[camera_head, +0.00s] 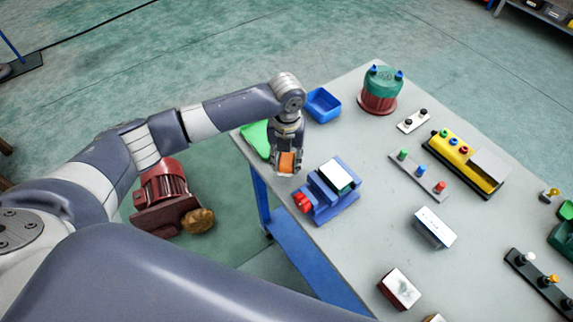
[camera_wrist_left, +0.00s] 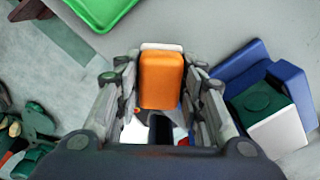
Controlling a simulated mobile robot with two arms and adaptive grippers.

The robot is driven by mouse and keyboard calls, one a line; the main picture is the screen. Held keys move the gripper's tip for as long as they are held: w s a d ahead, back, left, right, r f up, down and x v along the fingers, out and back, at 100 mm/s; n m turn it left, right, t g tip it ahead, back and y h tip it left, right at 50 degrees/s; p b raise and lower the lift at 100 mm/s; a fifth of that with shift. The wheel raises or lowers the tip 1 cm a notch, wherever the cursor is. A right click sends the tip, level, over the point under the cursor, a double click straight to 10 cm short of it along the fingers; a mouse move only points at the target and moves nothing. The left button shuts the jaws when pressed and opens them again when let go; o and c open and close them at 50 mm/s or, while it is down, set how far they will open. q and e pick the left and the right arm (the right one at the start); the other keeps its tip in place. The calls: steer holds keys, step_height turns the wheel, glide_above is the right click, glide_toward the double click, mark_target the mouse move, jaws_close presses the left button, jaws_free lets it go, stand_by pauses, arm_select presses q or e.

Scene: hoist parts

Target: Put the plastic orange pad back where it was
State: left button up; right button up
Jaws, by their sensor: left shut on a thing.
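The orange pad (camera_head: 286,161) is held in my left gripper (camera_head: 287,165), near the left edge of the grey table. In the left wrist view the pad (camera_wrist_left: 161,80) sits between the two fingers of my left gripper (camera_wrist_left: 160,95), with a white edge at its far side. The gripper is shut on it. Whether the pad touches the table cannot be told. My right gripper is in neither view.
A blue vise-like block (camera_head: 333,205) with a red part stands close to the right of the gripper. A green tray (camera_head: 256,138) and a blue bin (camera_head: 323,105) lie behind it. A yellow control box (camera_head: 463,160) and several button strips stand farther right on the table (camera_head: 345,135).

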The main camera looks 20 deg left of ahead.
mark_target(287, 167)
arm_select(q)
step_height(287, 167, down, 2)
steer(key=shift+s+f+p, duration=0.1)
steer(key=shift+f+p, duration=0.15)
steer(key=shift+p, duration=0.05)
steer(key=shift+f, duration=0.4)
steer(key=shift+f, duration=0.15)
steer(key=o, duration=1)
step_height(287, 167, up, 11)
steer(key=b, duration=0.3)
steer(key=shift+r, duration=0.7)
steer(key=shift+f, duration=0.1)
